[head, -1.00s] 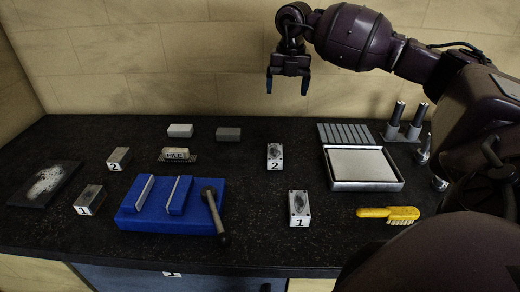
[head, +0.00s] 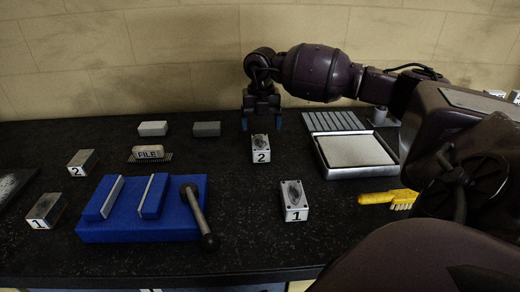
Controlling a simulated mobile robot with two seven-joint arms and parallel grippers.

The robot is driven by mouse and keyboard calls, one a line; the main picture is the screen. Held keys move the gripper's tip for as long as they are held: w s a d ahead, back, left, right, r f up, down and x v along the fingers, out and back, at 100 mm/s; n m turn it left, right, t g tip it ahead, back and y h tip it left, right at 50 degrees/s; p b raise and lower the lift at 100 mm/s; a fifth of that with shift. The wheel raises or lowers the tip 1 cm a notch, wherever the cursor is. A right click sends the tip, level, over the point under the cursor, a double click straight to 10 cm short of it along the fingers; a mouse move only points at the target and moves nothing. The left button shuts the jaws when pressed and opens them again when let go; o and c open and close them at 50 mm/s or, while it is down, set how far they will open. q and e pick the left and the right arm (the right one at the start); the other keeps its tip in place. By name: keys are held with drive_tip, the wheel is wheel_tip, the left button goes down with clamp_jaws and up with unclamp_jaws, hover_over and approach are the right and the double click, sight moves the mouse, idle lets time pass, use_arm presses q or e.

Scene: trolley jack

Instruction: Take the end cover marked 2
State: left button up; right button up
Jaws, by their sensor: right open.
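Two blocks carry a 2. One is a small light metal block with a dark patch and holes on top, the middle block marked 2 (head: 260,148). The other is a plainer grey block marked 2 (head: 82,163) at the left. The middle one looks more like an end cover, but I cannot be sure. My right gripper (head: 261,121) is open and empty, fingers pointing down, just behind and above the middle block in the picture. I see no contact between them. My left gripper is out of view.
A similar block marked 1 (head: 293,200) stands in front. A blue vise (head: 130,228) with a lever lies left, near a grey block marked 1 (head: 46,211).

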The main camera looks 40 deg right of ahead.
sight(260, 142)
drive_tip(key=shift+w+f, duration=0.15)
drive_tip(key=shift+f, duration=2.85)
drive_tip(key=shift+c, duration=0.2)
drive_tip(key=shift+r, duration=0.1)
drive_tip(key=c, duration=1.3)
drive_tip(key=shift+c, duration=0.2)
drive_tip(key=shift+r, duration=0.1)
